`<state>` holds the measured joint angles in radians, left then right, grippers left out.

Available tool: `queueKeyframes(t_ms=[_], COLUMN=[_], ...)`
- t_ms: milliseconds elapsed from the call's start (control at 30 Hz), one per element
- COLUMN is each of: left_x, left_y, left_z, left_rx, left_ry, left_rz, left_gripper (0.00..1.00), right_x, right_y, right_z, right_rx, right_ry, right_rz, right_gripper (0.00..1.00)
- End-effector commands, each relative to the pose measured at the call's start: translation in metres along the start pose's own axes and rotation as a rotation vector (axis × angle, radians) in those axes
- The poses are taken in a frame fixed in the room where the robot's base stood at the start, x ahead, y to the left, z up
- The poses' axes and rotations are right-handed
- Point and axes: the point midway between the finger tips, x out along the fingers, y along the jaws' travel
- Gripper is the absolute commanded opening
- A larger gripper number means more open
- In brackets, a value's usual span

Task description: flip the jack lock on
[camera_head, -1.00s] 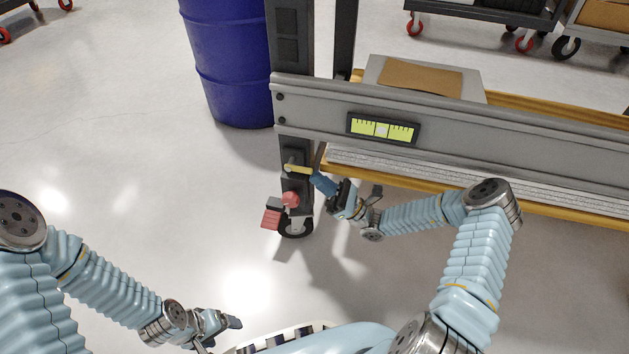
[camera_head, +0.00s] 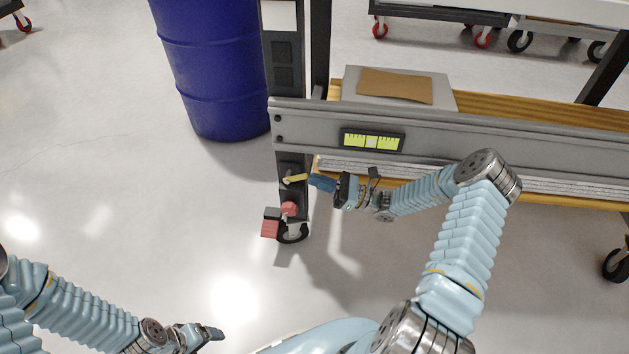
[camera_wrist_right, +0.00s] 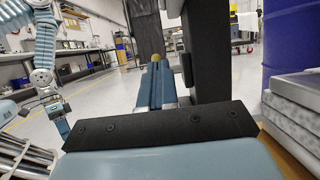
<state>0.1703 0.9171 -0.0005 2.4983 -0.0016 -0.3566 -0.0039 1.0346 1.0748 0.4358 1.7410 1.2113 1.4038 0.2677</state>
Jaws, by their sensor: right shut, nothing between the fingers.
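The jack lock is a short yellow lever (camera_head: 296,178) on the lower part of the dark post, under the grey beam. Its free end points right and tilts slightly up. My right gripper (camera_head: 318,183) is shut and empty, with its blue fingertips right at the lever's free end; I cannot tell whether they touch. In the right wrist view the shut fingers (camera_wrist_right: 156,88) point at a yellowish round end of the lever (camera_wrist_right: 155,58). My left gripper (camera_head: 210,333) is low at the lower left, far from the lever; its jaw gap is unclear.
The grey beam (camera_head: 480,130) with a yellow-green level gauge (camera_head: 371,141) runs just above my right gripper. A caster (camera_head: 292,232) and red blocks (camera_head: 270,226) are below the lever. A blue barrel (camera_head: 212,70) stands behind left. The floor at left is clear.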

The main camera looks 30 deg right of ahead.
Motion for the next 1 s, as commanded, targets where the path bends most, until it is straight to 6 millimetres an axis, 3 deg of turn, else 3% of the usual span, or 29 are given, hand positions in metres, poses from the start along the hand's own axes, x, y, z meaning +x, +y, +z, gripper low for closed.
queueKeyframes(t_ms=[333, 1000], left_x=[-0.0113, -0.0097], left_y=[0.0026, 0.0019], left_z=[-0.0008, -0.001], left_rx=[-0.001, -0.001], left_ry=[0.003, 0.004], left_rz=[-0.003, -0.003], left_gripper=[0.78, 0.78], right_x=[0.0062, 0.0052], right_y=[0.0001, 0.0003], right_z=[0.0119, 0.0094], right_rx=[0.0, 0.0], right_ry=[-0.002, -0.002], right_rz=[0.0, 0.0], right_gripper=[0.0, 0.0])
